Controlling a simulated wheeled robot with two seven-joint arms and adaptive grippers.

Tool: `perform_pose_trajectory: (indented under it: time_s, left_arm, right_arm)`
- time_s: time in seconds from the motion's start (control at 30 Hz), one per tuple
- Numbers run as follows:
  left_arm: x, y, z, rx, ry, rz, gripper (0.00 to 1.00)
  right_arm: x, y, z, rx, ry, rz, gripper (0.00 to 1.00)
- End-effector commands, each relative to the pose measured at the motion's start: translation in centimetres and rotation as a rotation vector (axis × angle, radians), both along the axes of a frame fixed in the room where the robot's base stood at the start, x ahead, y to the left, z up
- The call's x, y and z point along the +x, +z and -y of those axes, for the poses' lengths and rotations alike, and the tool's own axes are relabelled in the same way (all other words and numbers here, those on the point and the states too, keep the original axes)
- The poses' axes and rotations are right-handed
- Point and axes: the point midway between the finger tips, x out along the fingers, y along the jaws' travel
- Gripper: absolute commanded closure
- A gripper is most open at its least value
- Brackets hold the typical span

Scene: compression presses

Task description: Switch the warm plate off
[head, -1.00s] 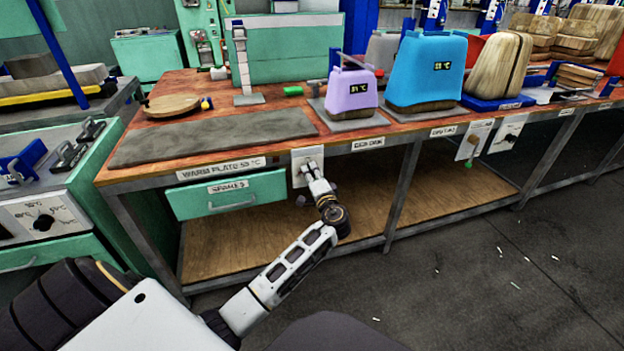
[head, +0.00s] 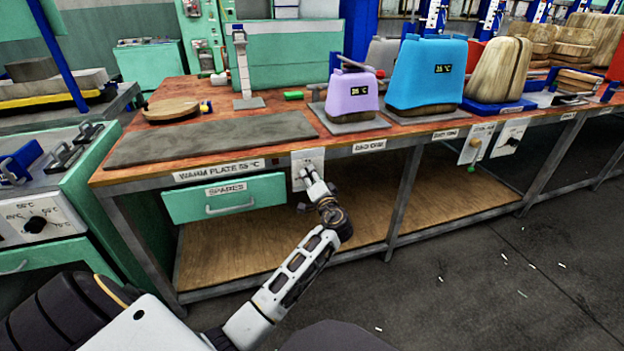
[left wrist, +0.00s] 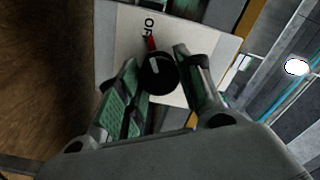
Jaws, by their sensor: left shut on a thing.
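The warm plate (head: 215,137) is a flat dark grey slab on the front left of the wooden bench. Its label (head: 218,171) sits on the bench edge. Right of the label is a pale switch panel (head: 307,158). In the left wrist view the panel (left wrist: 120,45) carries a black knob (left wrist: 157,74) with a pale line, and a red mark and partly covered lettering beginning "OF" beside it. The line points roughly toward the red mark. My left gripper (head: 307,174) is at the panel, its fingers (left wrist: 160,88) shut on the knob from both sides. My right gripper is out of view.
A green spares drawer (head: 225,197) is left below the panel, with a lower wooden shelf (head: 270,245) under it. Lilac (head: 351,96) and blue (head: 427,75) devices stand to the right on the bench. Open floor lies in front at right.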

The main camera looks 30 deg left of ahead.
Motion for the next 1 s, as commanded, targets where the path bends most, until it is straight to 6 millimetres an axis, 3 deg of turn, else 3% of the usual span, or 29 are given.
perform_pose_trajectory:
  time_s: [0.1, 0.13, 0.3, 0.73, 1.0]
  left_arm:
    - [-0.1, -0.3, 0.0, -0.002, 0.002, -0.005, 0.88]
    - [-0.1, -0.3, 0.0, -0.002, 0.001, -0.004, 0.62]
    - [0.0, -0.2, 0.0, -0.001, 0.001, -0.003, 0.42]
    - [-0.2, -0.1, 0.3, 0.000, -0.001, -0.001, 0.42]
    - [-1.6, -0.1, 2.0, -0.002, -0.002, -0.002, 0.42]
  right_arm:
    - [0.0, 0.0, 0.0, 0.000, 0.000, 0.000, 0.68]
    - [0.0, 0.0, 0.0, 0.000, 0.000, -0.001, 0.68]
    - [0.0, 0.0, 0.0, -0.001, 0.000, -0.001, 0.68]
    - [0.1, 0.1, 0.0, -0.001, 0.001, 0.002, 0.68]
    - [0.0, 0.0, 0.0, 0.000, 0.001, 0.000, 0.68]
